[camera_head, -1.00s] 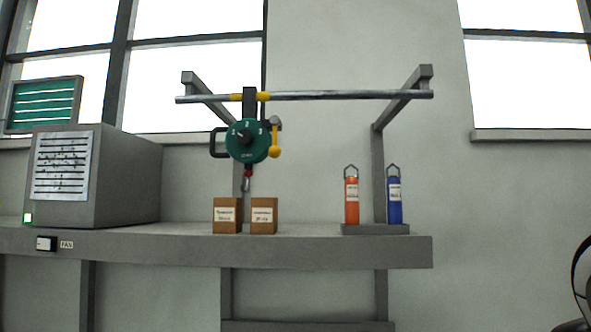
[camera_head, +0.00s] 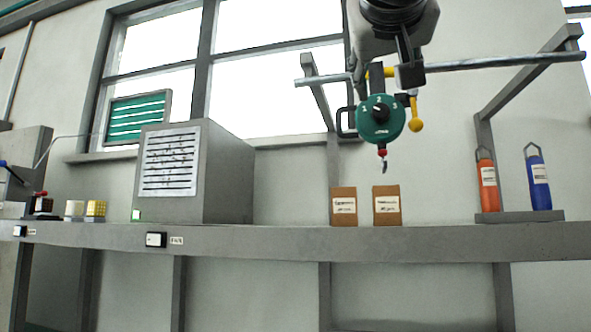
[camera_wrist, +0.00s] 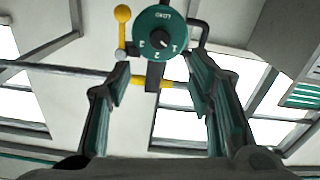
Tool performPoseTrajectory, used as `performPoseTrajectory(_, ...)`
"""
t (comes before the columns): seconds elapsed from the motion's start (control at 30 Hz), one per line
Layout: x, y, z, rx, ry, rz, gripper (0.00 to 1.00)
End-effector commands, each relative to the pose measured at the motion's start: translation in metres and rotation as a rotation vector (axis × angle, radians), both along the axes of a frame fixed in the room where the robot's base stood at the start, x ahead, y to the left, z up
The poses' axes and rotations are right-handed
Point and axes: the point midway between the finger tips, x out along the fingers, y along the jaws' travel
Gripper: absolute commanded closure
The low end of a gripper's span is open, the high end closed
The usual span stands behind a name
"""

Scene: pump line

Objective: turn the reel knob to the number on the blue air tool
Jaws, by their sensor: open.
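The green round reel (camera_head: 380,122) hangs from the overhead rail, with numbers 1, 2 and 3 along its upper face. Its black knob (camera_head: 380,112) is at the centre; I cannot tell for sure which number it points to. The reel also shows upside down in the wrist view (camera_wrist: 160,20). The blue air tool (camera_head: 541,188) stands upright at the far right with a white label too small to read. My gripper (camera_wrist: 158,68) is open and empty, its fingers below the reel in the wrist picture. In the head view, my gripper (camera_head: 408,72) is just above and right of the reel.
An orange tool (camera_head: 488,192) stands beside the blue one on a grey holder. Two labelled brown boxes (camera_head: 344,193) stand below the reel. The metal rail (camera_head: 500,62), a yellow-ended lever (camera_head: 416,125) and the reel's black handle (camera_head: 346,122) are close to my gripper.

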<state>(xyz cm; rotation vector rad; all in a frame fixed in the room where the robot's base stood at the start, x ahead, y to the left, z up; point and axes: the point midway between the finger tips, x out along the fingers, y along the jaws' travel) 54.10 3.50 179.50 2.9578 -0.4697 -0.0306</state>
Motion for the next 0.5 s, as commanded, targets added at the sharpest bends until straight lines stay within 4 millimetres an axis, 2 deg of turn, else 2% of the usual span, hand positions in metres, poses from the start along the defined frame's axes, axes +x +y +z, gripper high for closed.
performPoseTrajectory(0.3,0.059,-0.019,-0.001,-0.002,0.007,0.0,0.52)
performPoseTrajectory(0.5,0.09,-0.029,0.0,-0.002,0.005,0.0,0.52)
